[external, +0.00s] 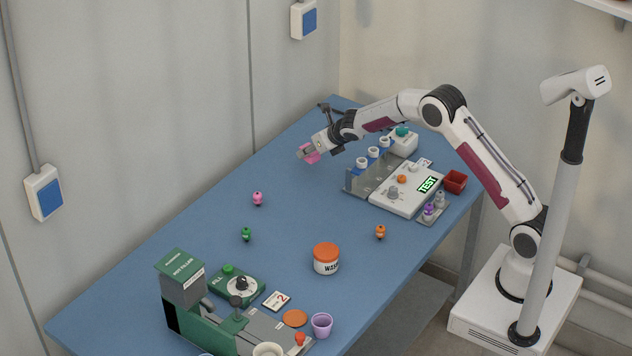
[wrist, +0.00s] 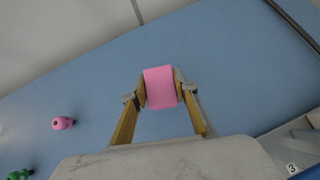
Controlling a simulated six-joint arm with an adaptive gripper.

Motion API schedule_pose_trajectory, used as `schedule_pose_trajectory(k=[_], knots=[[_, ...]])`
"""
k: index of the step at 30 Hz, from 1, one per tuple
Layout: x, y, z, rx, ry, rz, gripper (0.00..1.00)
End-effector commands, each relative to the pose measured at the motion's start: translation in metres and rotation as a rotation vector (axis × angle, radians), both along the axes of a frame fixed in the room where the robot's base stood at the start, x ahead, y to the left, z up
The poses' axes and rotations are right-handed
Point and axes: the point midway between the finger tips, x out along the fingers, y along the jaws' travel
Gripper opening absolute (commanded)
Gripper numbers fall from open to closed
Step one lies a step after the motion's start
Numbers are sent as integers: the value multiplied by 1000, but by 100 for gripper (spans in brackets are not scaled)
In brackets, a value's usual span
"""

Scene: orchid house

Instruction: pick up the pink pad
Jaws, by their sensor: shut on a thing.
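The pink pad (wrist: 160,87) is a small pink block between my gripper's two fingers in the wrist view. My gripper (wrist: 160,93) is shut on it, with a finger against each side. In the external view my gripper (external: 307,150) reaches out over the far part of the blue table, and the pink pad (external: 311,155) shows at its tip. It appears held above the table top, though the exact height is hard to tell.
On the blue table (external: 290,210) stand a pink figure (external: 258,199), a green figure (external: 246,234), an orange figure (external: 381,232) and an orange-lidded jar (external: 326,259). A white device (external: 407,189) with a TEST display stands right of my gripper. A green machine (external: 182,280) stands at the near left.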

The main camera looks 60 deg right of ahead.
Motion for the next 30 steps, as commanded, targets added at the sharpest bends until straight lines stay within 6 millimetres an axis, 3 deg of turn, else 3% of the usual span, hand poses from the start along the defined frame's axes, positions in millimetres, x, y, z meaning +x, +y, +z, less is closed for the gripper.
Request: schedule_pose_trajectory(k=[13, 30], knots=[[0, 0, 22, 0, -1, -1, 10], [0, 37, 21, -1, 1, 4, 10]])
